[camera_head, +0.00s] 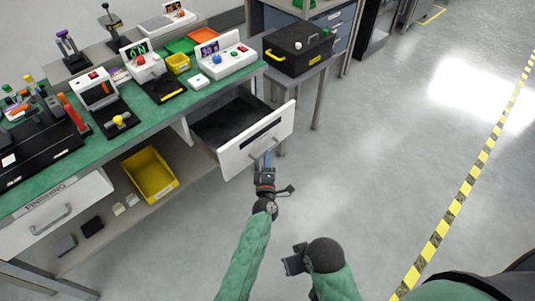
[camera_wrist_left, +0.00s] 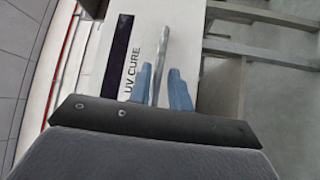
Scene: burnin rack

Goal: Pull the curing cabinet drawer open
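The white drawer (camera_head: 258,139) stands pulled well out from under the green bench, its dark inside (camera_head: 228,121) empty. Its front bears the label "UV CURE" (camera_wrist_left: 131,70) in the left wrist view. A metal bar handle (camera_wrist_left: 159,65) is on that front; it is partly hidden in the head view. My left gripper (camera_head: 267,160) is at the handle. Its blue fingers (camera_wrist_left: 164,88) lie on either side of the bar, close against it, and look shut on it. My right gripper (camera_head: 294,262) is dark, low in the head view, away from the drawer; its fingers are not clear.
The green bench top (camera_head: 140,133) carries devices, bins and tools. A yellow bin (camera_head: 150,174) sits on the lower shelf beside a drawer marked "FINISHING" (camera_head: 55,213). A black case (camera_head: 298,48) stands on a side table. The floor to the right is clear up to a yellow-black line (camera_head: 470,175).

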